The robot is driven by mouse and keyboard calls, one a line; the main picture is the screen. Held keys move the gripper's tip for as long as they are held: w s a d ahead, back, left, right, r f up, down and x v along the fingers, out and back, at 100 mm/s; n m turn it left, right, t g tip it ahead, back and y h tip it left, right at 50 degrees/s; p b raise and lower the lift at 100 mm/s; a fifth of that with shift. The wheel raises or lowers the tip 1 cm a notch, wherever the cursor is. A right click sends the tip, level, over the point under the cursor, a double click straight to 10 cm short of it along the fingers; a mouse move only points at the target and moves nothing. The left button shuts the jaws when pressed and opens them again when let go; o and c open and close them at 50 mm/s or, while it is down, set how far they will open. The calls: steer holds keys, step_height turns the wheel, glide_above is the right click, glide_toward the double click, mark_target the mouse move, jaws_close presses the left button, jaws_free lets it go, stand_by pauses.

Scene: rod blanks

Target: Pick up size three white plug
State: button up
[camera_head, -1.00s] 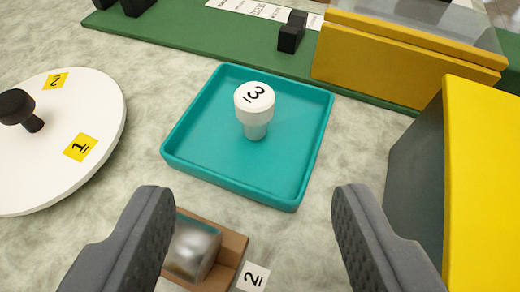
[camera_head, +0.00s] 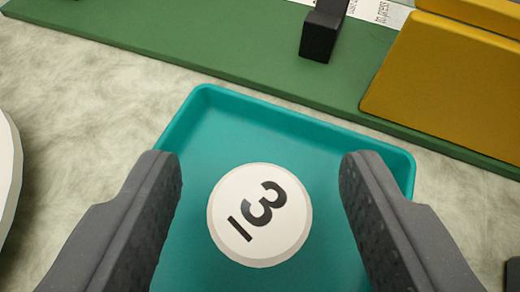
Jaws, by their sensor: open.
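The white plug (camera_head: 260,215) has a round top marked with an underlined black 3. It stands in the teal tray (camera_head: 290,115), and its stem is hidden under the top in this view. My gripper (camera_head: 260,180) is open, with one dark grey finger to the left of the plug and one to the right. Teal tray floor shows between each finger and the plug, so neither finger appears to touch it. The near part of the tray is out of frame.
A green board (camera_head: 220,45) runs across the back, with a black block (camera_head: 322,32) and a yellow panel (camera_head: 450,85) on it. A white disc (camera_head: 8,170) shows at the left edge. Pale mottled table (camera_head: 90,110) is bare left of the tray.

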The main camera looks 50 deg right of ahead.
steer(key=shift+w+d+f, duration=0.15)
steer(key=shift+w+d, duration=0.05)
steer(key=shift+d, duration=0.1)
steer(key=shift+c, duration=0.3)
steer(key=c, duration=1)
steer(key=shift+o, duration=0.2)
